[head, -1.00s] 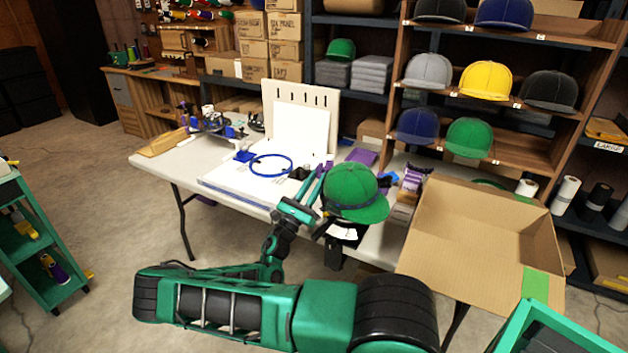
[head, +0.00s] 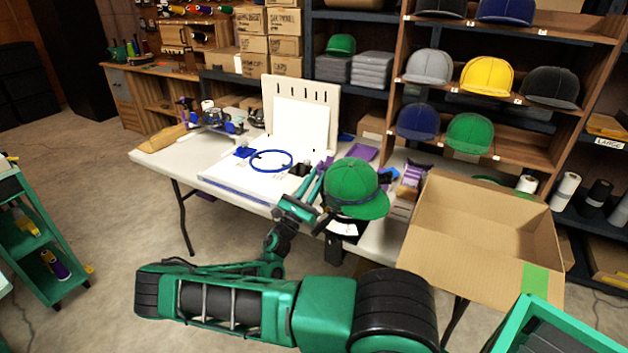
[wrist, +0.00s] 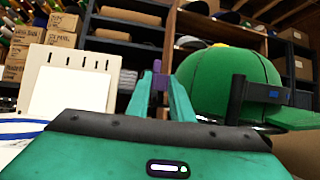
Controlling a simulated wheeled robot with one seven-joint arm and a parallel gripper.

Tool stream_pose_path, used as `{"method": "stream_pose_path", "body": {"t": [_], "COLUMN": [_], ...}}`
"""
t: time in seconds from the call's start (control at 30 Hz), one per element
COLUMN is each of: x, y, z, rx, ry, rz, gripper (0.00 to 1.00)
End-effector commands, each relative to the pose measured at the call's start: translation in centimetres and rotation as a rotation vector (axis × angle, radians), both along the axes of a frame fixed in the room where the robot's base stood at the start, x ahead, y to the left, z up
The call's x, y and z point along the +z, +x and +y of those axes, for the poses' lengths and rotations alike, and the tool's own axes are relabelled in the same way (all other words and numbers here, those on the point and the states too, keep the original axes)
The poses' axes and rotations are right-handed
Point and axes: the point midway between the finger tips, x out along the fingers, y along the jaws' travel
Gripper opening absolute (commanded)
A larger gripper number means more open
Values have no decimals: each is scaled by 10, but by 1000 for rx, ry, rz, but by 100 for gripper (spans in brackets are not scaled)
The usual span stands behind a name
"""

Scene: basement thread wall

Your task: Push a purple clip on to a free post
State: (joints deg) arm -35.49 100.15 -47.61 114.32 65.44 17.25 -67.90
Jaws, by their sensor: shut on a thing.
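My gripper (head: 322,172) reaches over the table just left of a green cap. In the wrist view my gripper (wrist: 172,88) has its teal fingers close together on a narrow purple clip (wrist: 157,78), which stands up between the tips. The green cap (head: 352,180) sits on a dark stand with a dark band around it; it also shows in the wrist view (wrist: 230,80), right of the fingers. A dark upright bracket (wrist: 237,98) stands in front of the cap. I cannot make out a free post clearly.
A white table (head: 160,158) carries a blue hoop (head: 271,161) and a slotted board (head: 300,100). An open cardboard box (head: 480,225) stands at the right. A purple thing (head: 362,152) lies behind the cap. A small carton with purple pieces (head: 412,176) is right of the cap.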

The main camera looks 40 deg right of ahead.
Motion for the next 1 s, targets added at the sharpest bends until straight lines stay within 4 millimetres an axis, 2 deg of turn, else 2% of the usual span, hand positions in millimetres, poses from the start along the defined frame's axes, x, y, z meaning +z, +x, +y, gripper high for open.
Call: {"method": "stream_pose_path", "body": {"t": [0.03,0.27,0.3,0.37,0.4,0.67,1.0], "x": [-9,-10,-10,-10,-10,-15,-45], "y": [-10,-10,-10,-10,-10,-11,-16], "z": [-9,-9,-9,-9,-9,-1,53], "rx": [-28,-29,-29,-30,-30,-28,-15], "ry": [17,16,16,16,16,14,4], "rz": [10,11,11,10,10,11,9], "gripper": [0,0,22,37,39,39,42]}}
